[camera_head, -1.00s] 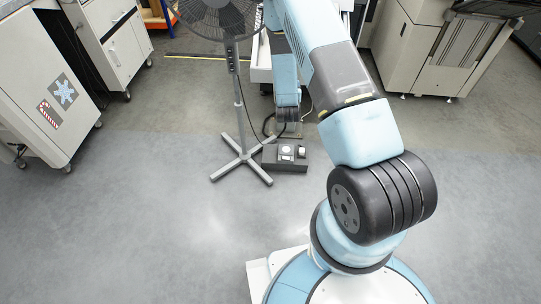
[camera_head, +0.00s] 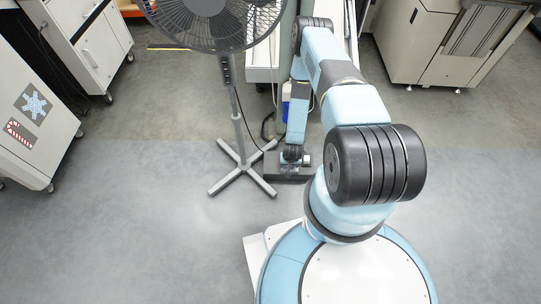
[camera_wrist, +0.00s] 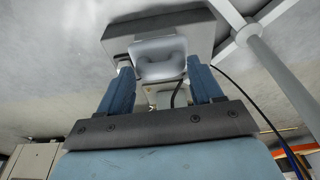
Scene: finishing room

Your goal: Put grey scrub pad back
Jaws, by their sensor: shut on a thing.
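In the wrist view, my gripper (camera_wrist: 159,66) has its two blue fingers shut on a pale grey piece (camera_wrist: 161,47) with rounded edges and a hollowed face. I cannot tell for sure whether this is the grey scrub pad. It is over or against a flat dark grey box (camera_wrist: 116,38) on the floor; whether it touches the box is unclear. In the head view, my gripper (camera_head: 292,158) is low at that box (camera_head: 273,173), and the wrist hides most of the box top and the held piece.
A grey pedestal fan (camera_head: 240,125) stands just left of the box, its cross-shaped foot close beside it. Cables lie behind the box. White wheeled cabinets (camera_head: 90,50) stand at left and a beige machine (camera_head: 420,45) at back right. The floor in front is clear.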

